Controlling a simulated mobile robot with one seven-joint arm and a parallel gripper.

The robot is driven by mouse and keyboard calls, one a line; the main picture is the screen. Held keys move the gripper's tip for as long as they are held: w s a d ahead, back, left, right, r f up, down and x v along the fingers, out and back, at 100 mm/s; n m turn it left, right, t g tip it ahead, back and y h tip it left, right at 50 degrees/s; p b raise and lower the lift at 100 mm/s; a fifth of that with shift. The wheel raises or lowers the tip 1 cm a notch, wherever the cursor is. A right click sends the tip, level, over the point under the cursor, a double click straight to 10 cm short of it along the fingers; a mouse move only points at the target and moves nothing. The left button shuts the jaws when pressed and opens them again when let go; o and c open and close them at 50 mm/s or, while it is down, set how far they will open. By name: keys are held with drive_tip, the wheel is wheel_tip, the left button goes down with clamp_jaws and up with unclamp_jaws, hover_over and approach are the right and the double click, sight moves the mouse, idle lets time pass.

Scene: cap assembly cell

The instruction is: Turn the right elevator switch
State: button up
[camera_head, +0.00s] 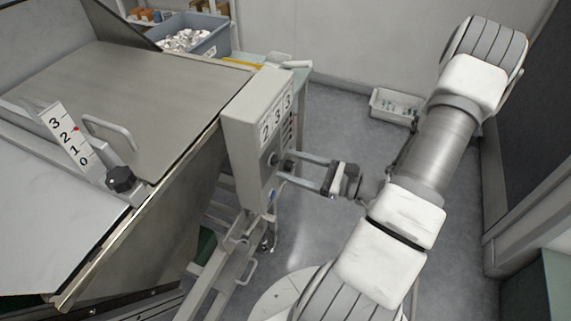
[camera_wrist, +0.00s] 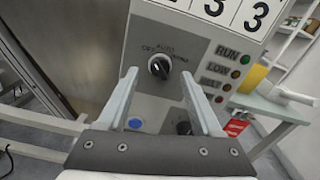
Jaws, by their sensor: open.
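A grey control box (camera_head: 240,150) stands at the side of the metal machine, and its panel fills much of the wrist view (camera_wrist: 190,32). I cannot tell which is the right elevator switch. My gripper (camera_head: 284,170) is open and empty. In the wrist view its fingertips (camera_wrist: 158,74) lie either side of the upper switch; contact is not visible.
A blue button (camera_wrist: 135,123) sits low on the panel, with indicator lights (camera_wrist: 236,73) on the right. A machine with a number scale (camera_head: 65,137) is at left. A bin of metal parts (camera_head: 190,38) stands behind. A white tray (camera_head: 395,106) is on the floor.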

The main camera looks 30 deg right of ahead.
drive_tip(key=shift+x, duration=1.05)
clamp_jaws()
